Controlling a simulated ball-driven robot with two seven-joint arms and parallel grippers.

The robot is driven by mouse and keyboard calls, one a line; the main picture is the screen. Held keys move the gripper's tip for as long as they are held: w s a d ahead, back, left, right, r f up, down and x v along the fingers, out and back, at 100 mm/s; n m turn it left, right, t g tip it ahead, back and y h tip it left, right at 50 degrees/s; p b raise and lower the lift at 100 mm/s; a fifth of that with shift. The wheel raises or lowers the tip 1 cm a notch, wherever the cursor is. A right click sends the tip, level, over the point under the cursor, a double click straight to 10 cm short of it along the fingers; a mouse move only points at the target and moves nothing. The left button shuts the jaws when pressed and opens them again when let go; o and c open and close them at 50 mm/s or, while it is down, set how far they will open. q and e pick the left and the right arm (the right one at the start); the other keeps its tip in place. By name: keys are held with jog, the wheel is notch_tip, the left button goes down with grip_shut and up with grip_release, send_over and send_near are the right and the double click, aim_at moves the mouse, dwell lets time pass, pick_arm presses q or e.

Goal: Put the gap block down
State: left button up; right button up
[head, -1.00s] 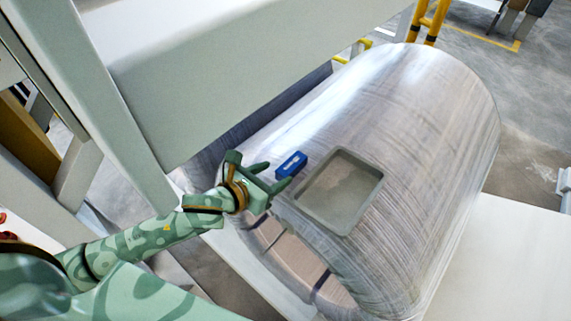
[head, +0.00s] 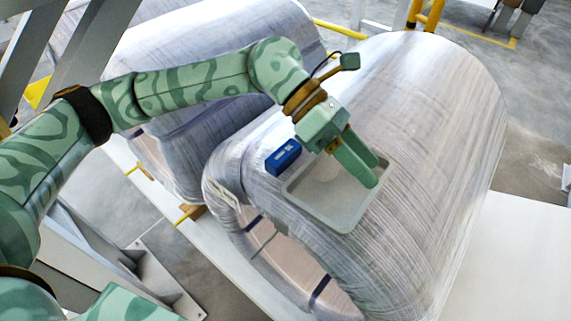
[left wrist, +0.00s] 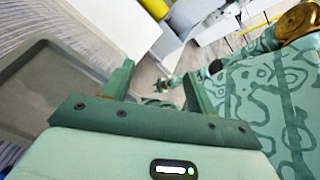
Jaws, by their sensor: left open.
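A small blue block (head: 283,157), which I take to be the gap block, lies on top of the wrapped coil (head: 430,130), just beyond the upper left edge of a shallow grey tray (head: 345,218). My left gripper (head: 374,174) is open and empty over the tray, clear of the block. I cannot tell whether its fingertips touch the tray. In the left wrist view the two fingers (left wrist: 158,88) are spread apart with nothing held, and the tray (left wrist: 45,85) is at the left. A small green shape far between the fingers may be my right gripper, too small to read.
A second wrapped coil (head: 215,45) lies behind and to the left. Yellow rails (head: 425,15) stand at the back. A pale flat surface (head: 500,260) is open at the lower right, with bare floor beyond.

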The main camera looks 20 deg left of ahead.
pick_arm(q)
jog(key=w+a+r+n+t+y+b, duration=0.1)
jog(key=w+a+n+t+y+b, duration=0.1)
jog(key=w+a+n+y, duration=0.35)
jog(key=w+a+r+n+t+y+b, duration=0.25)
jog(key=a+n+y, duration=0.35)
jog(key=a, duration=0.3)
jog(key=b, duration=0.3)
send_over(284, 152)
jog(key=shift+g, duration=0.45)
notch_tip(284, 152, down, 11)
jog(key=shift+f, duration=0.2)
notch_tip(284, 152, down, 6)
jog(key=shift+a+b, duration=0.1)
jog(key=shift+b, duration=1.15)
jog(key=shift+r, duration=0.2)
jog(key=shift+c, duration=0.4)
pick_arm(e)
jog(key=s+f+g, duration=0.1)
jog(key=s+f, duration=0.3)
jog(key=f, duration=0.6)
jog(key=shift+s, duration=0.15)
pick_arm(q)
jog(key=c, duration=1.1)
